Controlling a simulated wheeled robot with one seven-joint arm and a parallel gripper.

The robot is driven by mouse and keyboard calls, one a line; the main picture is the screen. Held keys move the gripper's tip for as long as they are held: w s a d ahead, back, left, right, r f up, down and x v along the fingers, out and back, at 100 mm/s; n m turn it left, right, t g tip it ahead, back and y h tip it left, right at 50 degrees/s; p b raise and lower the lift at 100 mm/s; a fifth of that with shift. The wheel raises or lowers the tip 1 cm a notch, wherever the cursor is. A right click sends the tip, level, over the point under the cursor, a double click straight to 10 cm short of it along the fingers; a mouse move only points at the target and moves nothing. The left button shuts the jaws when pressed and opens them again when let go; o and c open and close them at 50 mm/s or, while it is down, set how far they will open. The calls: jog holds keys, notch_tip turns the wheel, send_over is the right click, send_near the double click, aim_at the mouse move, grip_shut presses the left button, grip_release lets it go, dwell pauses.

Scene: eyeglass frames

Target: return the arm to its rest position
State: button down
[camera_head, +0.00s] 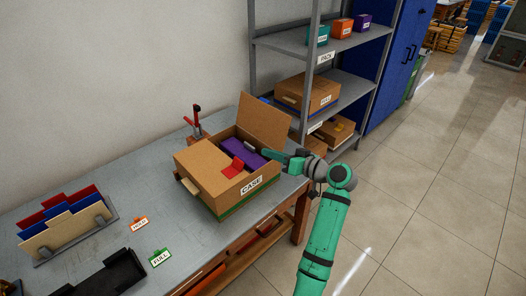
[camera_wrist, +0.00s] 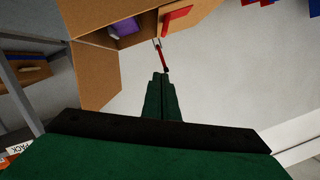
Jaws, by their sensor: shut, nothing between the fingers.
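My green arm reaches in from the lower right in the head view, and my gripper (camera_head: 268,153) is at the right edge of the cardboard box marked CASE (camera_head: 204,187). In the wrist view my gripper (camera_wrist: 161,76) shows as two dark green fingers side by side, closed and empty. The box stands on the workbench with its back flap (camera_head: 264,119) raised. A purple item (camera_head: 240,153) and a red item (camera_head: 233,167) are in or on it. The wrist view also shows the box (camera_wrist: 140,47). Whether the gripper touches the box is unclear.
A shelf unit (camera_head: 285,41) with boxes stands behind, next to a blue cabinet (camera_head: 392,60). Open floor (camera_head: 430,190) lies to the right.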

jog(key=shift+s+d+r, duration=0.1)
jog(key=shift+s+d, duration=0.15)
jog(key=shift+d, duration=0.05)
